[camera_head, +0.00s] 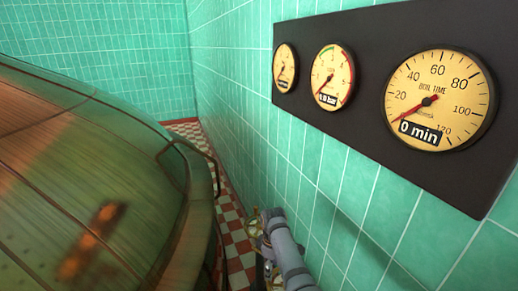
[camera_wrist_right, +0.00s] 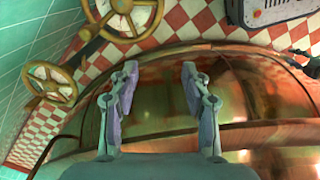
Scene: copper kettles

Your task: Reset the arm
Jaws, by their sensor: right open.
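My right gripper (camera_wrist_right: 160,85) is open in the right wrist view, its two fingers apart with nothing between them. Beyond the fingers lies the shiny copper surface of a kettle (camera_wrist_right: 160,118); I cannot tell the distance between them. In the head view the right gripper (camera_head: 268,219) shows small at the bottom centre, between the kettle and the tiled wall, and its fingers are hard to make out. The large copper kettle (camera_head: 95,190) with a greenish sheen fills the left of the head view. My left gripper is not in view.
Brass valve wheels (camera_wrist_right: 52,83) stand at upper left in the wrist view. A dark panel (camera_head: 400,25) with three gauges is on the green tiled wall; the large one (camera_head: 445,85) reads 0 min. A rail (camera_head: 213,165) edges the kettle. The checkered floor (camera_head: 232,213) shows between.

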